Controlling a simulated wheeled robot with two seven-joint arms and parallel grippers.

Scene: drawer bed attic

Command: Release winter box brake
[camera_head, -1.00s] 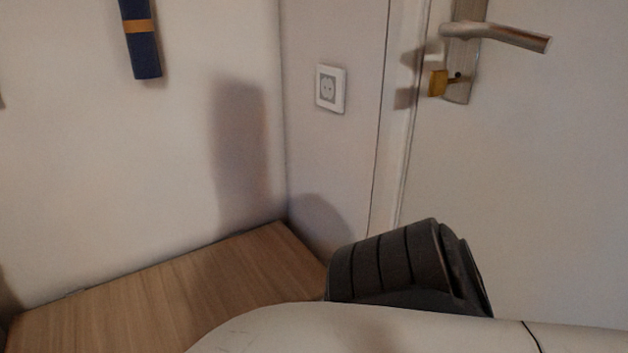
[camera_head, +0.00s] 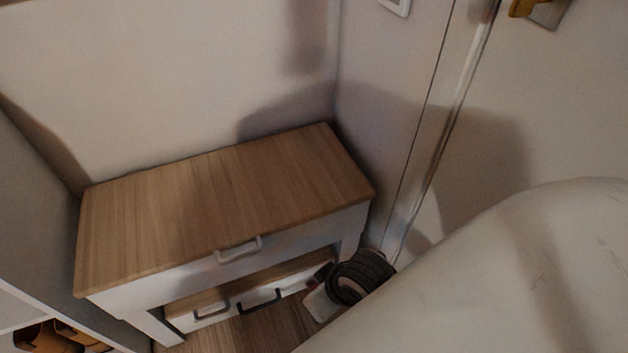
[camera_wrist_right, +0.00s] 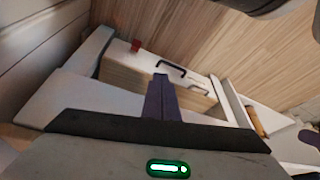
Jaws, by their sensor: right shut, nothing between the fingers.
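A low box with a white front (camera_head: 220,312) and wooden top stands on the floor under the bench. It has a brown-grey handle (camera_head: 209,308) on the left and a dark handle (camera_head: 262,300) on the right. In the right wrist view the dark handle (camera_wrist_right: 171,68) lies just beyond the fingertips. A small red piece (camera_wrist_right: 136,46) shows near the box's end; I cannot tell whether it is the brake. My right gripper (camera_wrist_right: 160,80) is shut and empty, with a visible gap to the red piece. My left gripper is out of view.
The bench with a wooden top (camera_head: 225,195) and a light drawer handle (camera_head: 238,249) stands above the box, against the wall. A shelf (camera_head: 25,270) with brown items is at the left. The door (camera_head: 560,100) is at the right. My arm covers the lower right.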

